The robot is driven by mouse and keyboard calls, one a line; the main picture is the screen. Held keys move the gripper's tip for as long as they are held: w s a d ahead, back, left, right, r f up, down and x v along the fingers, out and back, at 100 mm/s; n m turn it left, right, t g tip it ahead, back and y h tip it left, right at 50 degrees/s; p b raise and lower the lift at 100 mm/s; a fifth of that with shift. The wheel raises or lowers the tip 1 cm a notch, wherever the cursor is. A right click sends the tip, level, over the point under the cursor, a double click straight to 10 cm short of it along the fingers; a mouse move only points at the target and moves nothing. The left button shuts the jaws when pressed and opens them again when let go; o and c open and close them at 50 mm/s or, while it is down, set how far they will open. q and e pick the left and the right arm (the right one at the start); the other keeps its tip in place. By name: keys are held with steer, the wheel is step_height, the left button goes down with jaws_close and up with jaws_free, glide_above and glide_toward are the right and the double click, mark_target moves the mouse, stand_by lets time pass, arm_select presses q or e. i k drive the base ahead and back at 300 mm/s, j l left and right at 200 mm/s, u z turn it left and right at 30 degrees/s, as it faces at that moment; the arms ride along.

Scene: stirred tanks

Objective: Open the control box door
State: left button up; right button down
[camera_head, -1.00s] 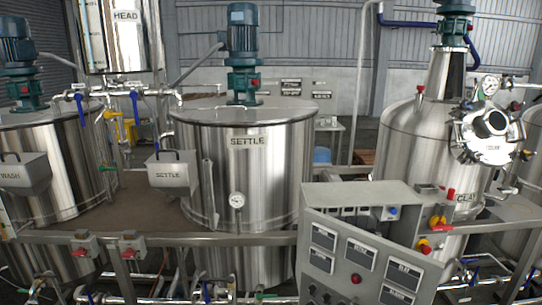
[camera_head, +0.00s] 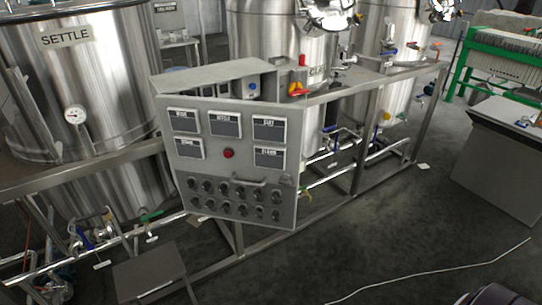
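The control box (camera_head: 232,160) is a grey sloped metal panel in the middle left of the head view. Its front carries several dark labelled displays, a red button (camera_head: 228,153) and rows of black knobs. A handle (camera_head: 262,180) shows on the front, right of centre, above the knobs. The box is fixed to the metal frame in front of the tanks. Neither of my grippers is in view.
The SETTLE tank (camera_head: 115,80) stands behind the box at left. Metal frame rails and pipes run along the floor. A grey cabinet (camera_head: 495,165) and a green-framed machine (camera_head: 500,60) stand at right.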

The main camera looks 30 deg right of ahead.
mark_target(250, 145)
steer(key=l+u, duration=0.15)
steer(key=u, duration=0.2)
steer(key=l+u, duration=0.15)
steer(key=u, duration=0.2)
steer(key=l+u, duration=0.2)
steer(key=u, duration=0.15)
steer(key=k+l+u, duration=0.15)
steer(key=l, duration=0.25)
steer(key=l+u, duration=0.1)
steer(key=l, duration=0.35)
steer(key=k+l+u, duration=0.15)
steer(key=l, duration=0.2)
steer(key=k+l+u, duration=0.15)
steer(key=l, duration=0.25)
steer(key=k+l+u, duration=0.15)
steer(key=l, duration=0.2)
steer(key=k+l+u, duration=0.1)
steer(key=l, duration=0.25)
steer(key=k, duration=0.1)
